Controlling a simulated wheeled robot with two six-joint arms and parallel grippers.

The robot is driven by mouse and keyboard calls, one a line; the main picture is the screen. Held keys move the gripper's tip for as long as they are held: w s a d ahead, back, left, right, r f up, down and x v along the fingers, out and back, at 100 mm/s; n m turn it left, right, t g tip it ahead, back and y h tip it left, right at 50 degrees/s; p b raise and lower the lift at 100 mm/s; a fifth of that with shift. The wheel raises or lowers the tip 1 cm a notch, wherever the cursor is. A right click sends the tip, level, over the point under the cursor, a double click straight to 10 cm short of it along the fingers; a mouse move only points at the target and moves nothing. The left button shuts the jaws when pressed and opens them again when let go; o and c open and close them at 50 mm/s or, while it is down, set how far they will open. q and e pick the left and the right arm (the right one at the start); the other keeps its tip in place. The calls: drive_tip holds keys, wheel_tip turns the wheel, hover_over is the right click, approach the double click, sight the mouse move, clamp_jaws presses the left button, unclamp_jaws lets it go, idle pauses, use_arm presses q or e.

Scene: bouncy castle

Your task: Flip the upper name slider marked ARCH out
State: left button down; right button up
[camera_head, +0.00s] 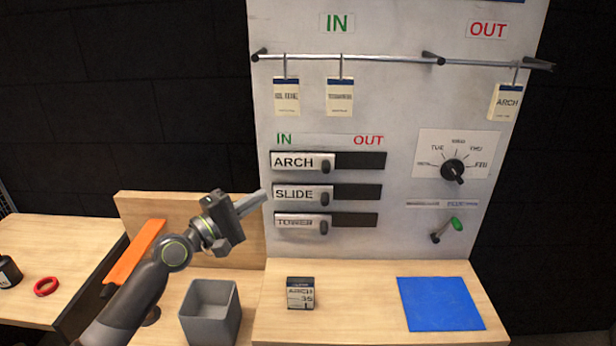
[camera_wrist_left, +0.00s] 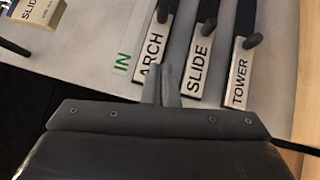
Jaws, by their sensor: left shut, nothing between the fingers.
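The upper name slider marked ARCH (camera_head: 294,161) is at the left, IN end of its dark slot, with its knob (camera_head: 326,167) at the plate's right end. The slot to its right, under the red OUT label, is empty. The ARCH slider also shows in the left wrist view (camera_wrist_left: 152,55). My left gripper (camera_head: 262,197) is shut and empty, at the board's left edge, left of the SLIDE slider and below ARCH. In the left wrist view its closed fingertips (camera_wrist_left: 161,75) overlap the lower ARCH plate; I cannot tell whether they touch. My right gripper is not in view.
The SLIDE (camera_head: 294,193) and TOWER (camera_head: 296,220) sliders sit below, also at the IN end. Name tags hang from the rail (camera_head: 380,58); the ARCH tag (camera_head: 506,101) is at the right. A grey bin (camera_head: 211,312) stands below my arm.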

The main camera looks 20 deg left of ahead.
use_arm(q)
drive_tip(key=p, duration=0.3)
approach(302, 166)
drive_tip(key=w+d+r, duration=0.1)
drive_tip(key=w+d, duration=0.3)
drive_tip(key=d, duration=0.1)
drive_tip(key=d+p, duration=0.2)
drive_tip(key=shift+w+d+r, duration=0.2)
drive_tip(key=shift+d+r, duration=0.1)
